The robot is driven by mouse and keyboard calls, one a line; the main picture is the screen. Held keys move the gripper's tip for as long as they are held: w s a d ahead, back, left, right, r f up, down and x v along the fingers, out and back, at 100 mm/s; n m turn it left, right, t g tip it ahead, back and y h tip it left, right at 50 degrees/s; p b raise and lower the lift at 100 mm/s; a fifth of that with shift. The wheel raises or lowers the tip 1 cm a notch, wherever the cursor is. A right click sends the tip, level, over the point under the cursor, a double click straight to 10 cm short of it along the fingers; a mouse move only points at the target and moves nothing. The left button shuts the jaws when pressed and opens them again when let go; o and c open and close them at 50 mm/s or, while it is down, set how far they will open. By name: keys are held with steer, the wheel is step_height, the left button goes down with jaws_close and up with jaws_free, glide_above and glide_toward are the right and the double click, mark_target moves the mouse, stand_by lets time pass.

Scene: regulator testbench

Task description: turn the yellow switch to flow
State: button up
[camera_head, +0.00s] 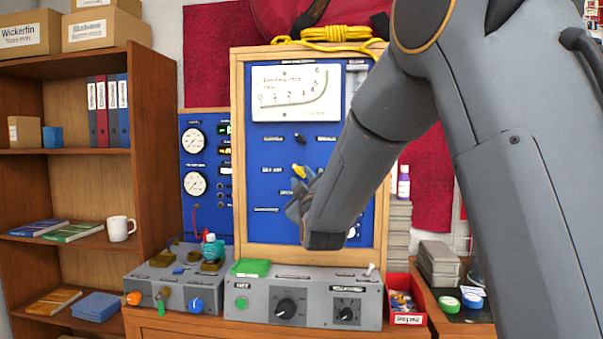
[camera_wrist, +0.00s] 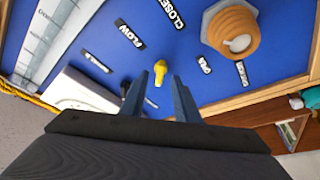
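The yellow switch (camera_head: 299,171) is on the blue panel (camera_head: 275,145) in the head view. In the wrist view the yellow switch (camera_wrist: 160,68) shows between and just beyond the fingertips of my gripper (camera_wrist: 160,80). The fingers are apart, with a gap on each side of the switch; I see no contact. A FLOW label (camera_wrist: 130,33) lies to the upper left of the switch and a CLOSED label (camera_wrist: 172,12) lies above it. In the head view my gripper (camera_head: 300,200) is at the panel, partly hidden by my arm.
A round wooden-coloured part (camera_wrist: 234,30) sticks out from the panel right of the switch in the wrist view. The panel has a wooden frame (camera_head: 239,150). A grey control box (camera_head: 300,298) stands below, beside a red bin (camera_head: 403,295). Brown shelves (camera_head: 150,160) stand left.

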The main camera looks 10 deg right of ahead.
mark_target(299, 171)
steer(key=shift+x, duration=1.3)
jaws_close()
